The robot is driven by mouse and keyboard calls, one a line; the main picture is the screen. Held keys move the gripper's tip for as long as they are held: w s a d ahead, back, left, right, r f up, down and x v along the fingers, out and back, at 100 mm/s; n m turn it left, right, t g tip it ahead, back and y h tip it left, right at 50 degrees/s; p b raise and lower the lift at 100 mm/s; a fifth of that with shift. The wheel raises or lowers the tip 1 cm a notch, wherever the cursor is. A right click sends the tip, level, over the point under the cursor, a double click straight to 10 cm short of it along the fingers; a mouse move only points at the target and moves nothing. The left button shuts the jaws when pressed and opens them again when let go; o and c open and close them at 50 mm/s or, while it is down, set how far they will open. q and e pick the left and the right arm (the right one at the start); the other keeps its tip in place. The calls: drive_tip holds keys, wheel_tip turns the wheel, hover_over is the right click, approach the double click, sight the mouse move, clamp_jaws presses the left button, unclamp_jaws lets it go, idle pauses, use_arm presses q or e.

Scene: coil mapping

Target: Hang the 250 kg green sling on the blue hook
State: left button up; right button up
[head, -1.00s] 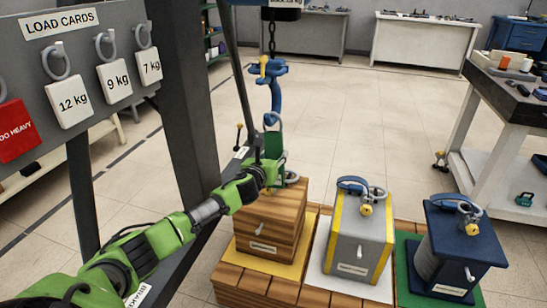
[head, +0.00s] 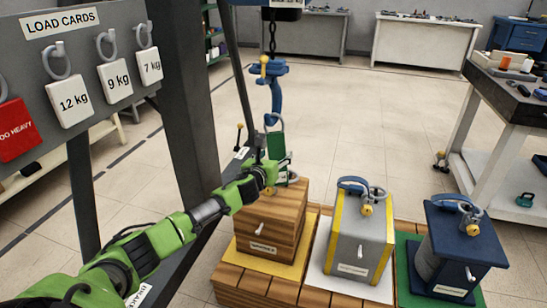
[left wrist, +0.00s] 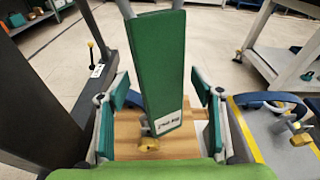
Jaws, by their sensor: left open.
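The blue hook (head: 277,95) hangs from a chain at the top centre of the head view. The green sling (head: 276,146) hangs upright below it, its top loop at the hook's lower bend. It also shows in the left wrist view as a green panel (left wrist: 158,65) with a white label and grey straps running up out of view. My left gripper (head: 273,168) is open at the sling's lower part. In the left wrist view its fingers stand on either side of the panel, with gaps. The loop's exact seating is too small to tell. My right gripper is not in view.
Below stand a wooden block (head: 270,222), a grey and yellow block (head: 357,243) and a dark blue block (head: 457,247), on a wooden pallet (head: 240,287). A dark upright post (head: 183,90) and a load card board (head: 85,50) are at left. Open floor lies behind.

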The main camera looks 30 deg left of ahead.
use_arm(q)
drive_tip(key=v, duration=1.2)
